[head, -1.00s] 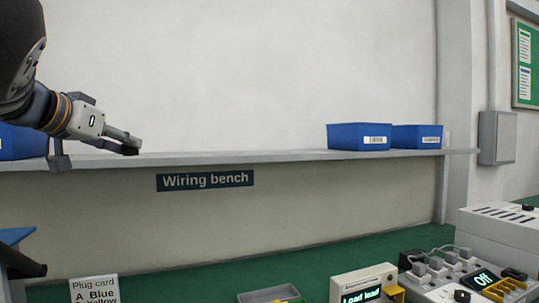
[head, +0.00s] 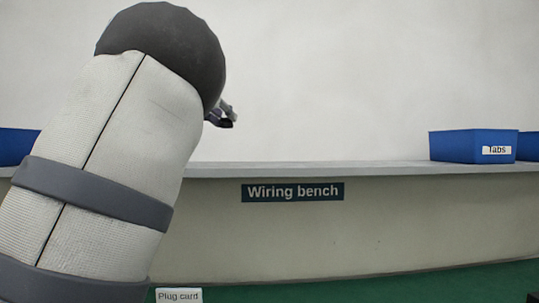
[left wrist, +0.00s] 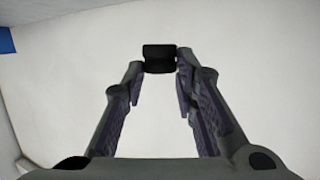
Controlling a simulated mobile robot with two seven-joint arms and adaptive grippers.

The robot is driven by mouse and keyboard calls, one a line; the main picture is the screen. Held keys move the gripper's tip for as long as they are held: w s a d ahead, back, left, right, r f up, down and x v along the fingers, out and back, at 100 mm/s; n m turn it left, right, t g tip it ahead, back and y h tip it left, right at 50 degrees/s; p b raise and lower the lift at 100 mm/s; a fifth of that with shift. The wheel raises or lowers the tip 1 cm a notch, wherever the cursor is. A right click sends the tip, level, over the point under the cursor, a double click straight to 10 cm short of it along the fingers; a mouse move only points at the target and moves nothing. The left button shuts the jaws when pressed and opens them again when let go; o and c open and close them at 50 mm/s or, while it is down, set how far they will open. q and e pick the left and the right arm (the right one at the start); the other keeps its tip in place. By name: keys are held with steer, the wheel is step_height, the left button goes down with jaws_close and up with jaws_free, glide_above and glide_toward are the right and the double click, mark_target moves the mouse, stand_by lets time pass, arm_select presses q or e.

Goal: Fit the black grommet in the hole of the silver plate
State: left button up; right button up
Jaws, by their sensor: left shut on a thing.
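My left gripper (left wrist: 159,65) is shut on the black grommet (left wrist: 158,57), a short dark cylinder held between its fingertips in the left wrist view. In the head view most of this gripper (head: 222,116) is hidden behind my left arm; only its end shows past the dark round joint, against the pale wall. The silver plate shows in neither view. My right gripper is not in view.
A shelf (head: 330,172) with a "Wiring bench" sign (head: 292,192) runs across the back. A blue "Tabs" bin (head: 455,146) stands on it at the right. Below are a green bench top (head: 400,284) and the top of a plug card (head: 179,296).

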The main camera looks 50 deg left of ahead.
arm_select(q)
steer(key=w+a+f, duration=0.1)
steer(key=f, duration=0.1)
steer(key=a+f, duration=0.2)
steer(key=w+a+f, duration=0.1)
steer(key=f, duration=0.1)
steer(key=shift+w+a, duration=0.3)
steer(key=shift+a, duration=0.05)
step_height(320, 180, down, 3)
steer(key=shift+w+a+f, duration=0.1)
steer(key=shift+f, duration=0.05)
steer(key=o, duration=0.8)
steer(key=shift+f, duration=0.15)
steer(key=shift+o, duration=0.2)
